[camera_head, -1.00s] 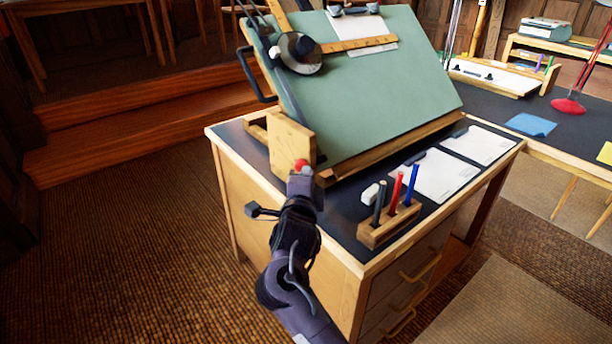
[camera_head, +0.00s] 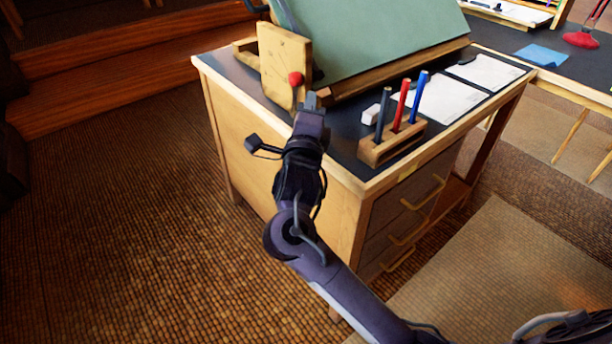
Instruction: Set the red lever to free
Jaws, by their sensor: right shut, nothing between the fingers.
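The lever's round red knob (camera_head: 295,78) sits in front of a pale wooden plate (camera_head: 284,50), low and toward its right edge. The plate stands upright at the near left corner of the green drafting board (camera_head: 375,35). The lever's arm and any setting marks are too small or hidden to tell. My right gripper (camera_head: 311,100) is shut and empty, just below and right of the knob in the picture. A small gap seems to show between them, but depth is hard to judge. My left gripper is not in view.
The dark desk top (camera_head: 345,140) holds a wooden pen block (camera_head: 392,146) with several pens, right of my gripper, with a white eraser (camera_head: 371,114) beside it. Paper sheets (camera_head: 448,103) lie behind. Open floor (camera_head: 130,200) lies left of the desk.

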